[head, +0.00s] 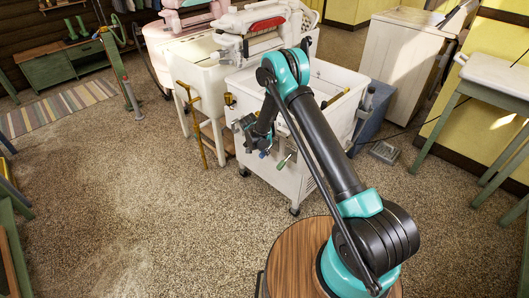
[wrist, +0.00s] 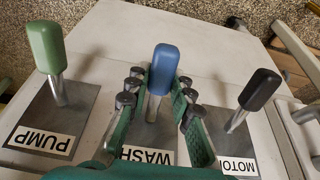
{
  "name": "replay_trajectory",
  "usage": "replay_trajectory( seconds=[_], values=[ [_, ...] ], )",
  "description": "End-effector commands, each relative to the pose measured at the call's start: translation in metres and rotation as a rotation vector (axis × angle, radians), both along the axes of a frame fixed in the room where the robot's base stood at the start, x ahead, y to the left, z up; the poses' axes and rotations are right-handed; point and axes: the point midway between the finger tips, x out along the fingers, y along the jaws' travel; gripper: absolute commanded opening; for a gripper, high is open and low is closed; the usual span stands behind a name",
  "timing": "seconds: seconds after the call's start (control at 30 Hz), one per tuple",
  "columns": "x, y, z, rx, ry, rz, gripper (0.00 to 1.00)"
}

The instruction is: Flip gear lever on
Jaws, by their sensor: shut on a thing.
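The blue lever (wrist: 163,68) stands in the middle of the panel in the wrist view, on a metal plate with a label reading WASH, partly covered by my gripper. My gripper (wrist: 158,90) has one finger on each side of this lever and is shut on it. The green lever (wrist: 45,48) labelled PUMP leans at left. The black lever (wrist: 260,90) at right has a partly hidden label beginning MOTO. In the head view the levers are on the front of the nearest white washer (head: 308,182), with my arm reaching across it.
A second white washer (head: 190,66) and a pink one (head: 165,40) stand behind at left. A tan cabinet (head: 400,50) and a green-legged table (head: 497,75) are at right.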

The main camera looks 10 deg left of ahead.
Motion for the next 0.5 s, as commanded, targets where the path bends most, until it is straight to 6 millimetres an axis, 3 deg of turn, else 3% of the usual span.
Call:
replay_trajectory(
  seconds=[0.27,0.5],
  values=[
    [0.0,0.0,0.001,0.005,0.006,-0.001,0.0],
    [0.0,-0.002,0.013,0.113,0.145,-0.005,0.0]
  ],
)
